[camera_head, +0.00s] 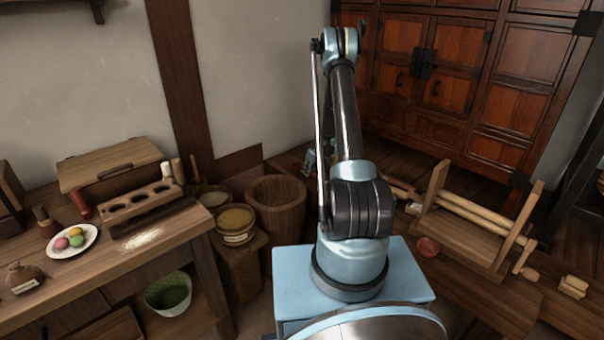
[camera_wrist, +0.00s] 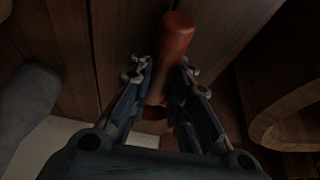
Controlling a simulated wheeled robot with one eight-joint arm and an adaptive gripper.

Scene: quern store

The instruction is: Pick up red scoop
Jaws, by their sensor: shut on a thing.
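The red scoop shows in the wrist view as a reddish-brown handle (camera_wrist: 176,42) running between the two fingers. Its lower part is dark and partly hidden by the fingers and the palm. My gripper (camera_wrist: 163,74) is shut on it, one finger on each side. In the head view my gripper (camera_head: 311,160) is small and partly hidden behind my arm, low near the wall beyond the wooden tub; the scoop cannot be made out clearly there.
The wooden tub (camera_head: 276,204) stands close to my gripper; a rounded wooden rim (camera_wrist: 262,122) is at the right in the wrist view. A workbench (camera_head: 165,240) with a plate (camera_head: 73,242) is at left. A wooden frame (camera_head: 470,240) and red bowl (camera_head: 428,247) are at right.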

